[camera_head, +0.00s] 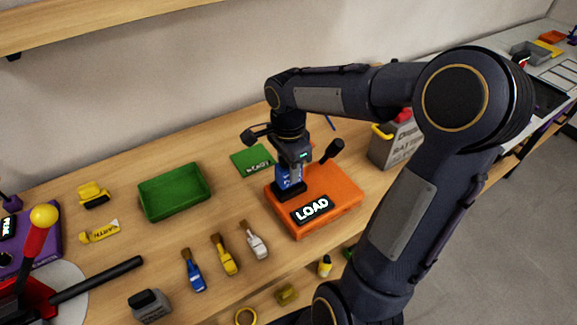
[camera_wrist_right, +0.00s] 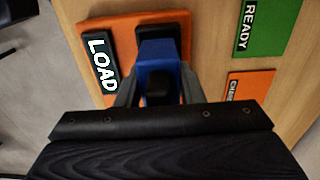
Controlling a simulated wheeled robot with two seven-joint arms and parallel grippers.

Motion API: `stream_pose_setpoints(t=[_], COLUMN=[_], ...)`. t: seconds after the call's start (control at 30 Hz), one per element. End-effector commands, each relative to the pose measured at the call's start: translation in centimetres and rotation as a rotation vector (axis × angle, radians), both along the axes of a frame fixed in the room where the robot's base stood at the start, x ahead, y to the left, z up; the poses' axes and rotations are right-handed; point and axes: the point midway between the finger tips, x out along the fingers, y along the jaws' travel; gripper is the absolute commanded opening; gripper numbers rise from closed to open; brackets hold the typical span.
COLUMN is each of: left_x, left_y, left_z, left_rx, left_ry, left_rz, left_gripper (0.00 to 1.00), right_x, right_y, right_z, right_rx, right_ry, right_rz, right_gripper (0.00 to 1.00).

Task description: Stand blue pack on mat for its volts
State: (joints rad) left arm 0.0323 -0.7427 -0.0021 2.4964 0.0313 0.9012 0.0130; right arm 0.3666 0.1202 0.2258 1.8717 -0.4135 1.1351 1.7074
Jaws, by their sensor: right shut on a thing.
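My right gripper (camera_head: 290,162) is shut on the blue pack (camera_head: 283,176) and points down over the orange tester block (camera_head: 338,201). The block bears a black LOAD plate (camera_head: 310,208) and a black lever. The pack is upright at a black socket (camera_head: 290,190) on the block; whether it is fully seated I cannot tell. In the right wrist view the blue pack (camera_wrist_right: 160,55) is between the fingers, beside the LOAD plate (camera_wrist_right: 102,62). A green READY mat (camera_head: 252,160) lies behind the block. An orange mat with partly hidden lettering (camera_wrist_right: 250,86) shows in the wrist view. My left gripper is out of view.
A green tray (camera_head: 175,190) stands left of the mat. Blue, yellow and white-handled brushes (camera_head: 225,255) lie in front. A grey battery container (camera_head: 390,145) stands right of the block, behind my arm. A red lever with yellow knob (camera_head: 43,217) stands at far left.

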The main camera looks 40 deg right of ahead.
Motion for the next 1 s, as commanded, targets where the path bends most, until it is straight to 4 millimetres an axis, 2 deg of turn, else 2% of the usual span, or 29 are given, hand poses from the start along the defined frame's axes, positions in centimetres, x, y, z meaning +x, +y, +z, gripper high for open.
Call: stream_pose_setpoints(t=[0.37,0.67,1.0], left_x=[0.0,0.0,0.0], left_y=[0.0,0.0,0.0], left_z=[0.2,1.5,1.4], left_rx=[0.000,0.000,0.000], left_ry=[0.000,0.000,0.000], left_rz=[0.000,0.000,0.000], left_gripper=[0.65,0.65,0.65], right_x=[0.0,0.0,0.0], right_y=[0.0,0.0,0.0], right_z=[0.3,2.0,1.9], right_rx=[0.000,0.000,0.000], right_ry=[-0.002,-0.003,-0.002], right_rz=[0.000,0.000,0.000], right_gripper=[0.00,0.00,0.00])
